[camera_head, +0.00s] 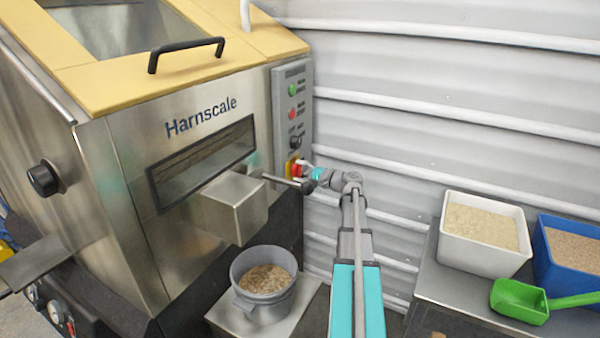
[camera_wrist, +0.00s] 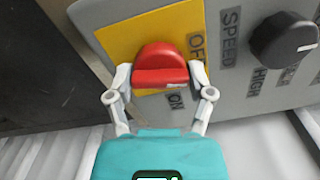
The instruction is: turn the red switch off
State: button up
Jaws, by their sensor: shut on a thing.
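The red switch (camera_wrist: 160,58) is a rotary knob on a yellow plate (camera_wrist: 122,38) with OFF and ON labels beside it. The white mark on its handle is near the ON label. In the head view the red switch (camera_head: 296,169) is at the bottom of the grey control panel (camera_head: 292,78), partly hidden by my gripper. My gripper (camera_wrist: 160,76) is shut on the red switch, one finger on each side of its handle. It also shows in the head view (camera_head: 304,173) at the panel.
A black speed knob (camera_wrist: 284,38) is close to the right of the switch. Green (camera_head: 292,90) and red (camera_head: 292,115) buttons are higher on the panel. A metal chute (camera_head: 235,207) juts out above a bucket (camera_head: 249,302). Bins stand on a table at right.

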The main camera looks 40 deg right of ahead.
jog(key=shift+n, duration=1.3)
jog(key=o, duration=1.1)
jog(key=shift+s, duration=0.15)
jog(key=v, duration=1.1)
jog(key=shift+s, duration=0.35)
jog(key=shift+d, duration=0.1)
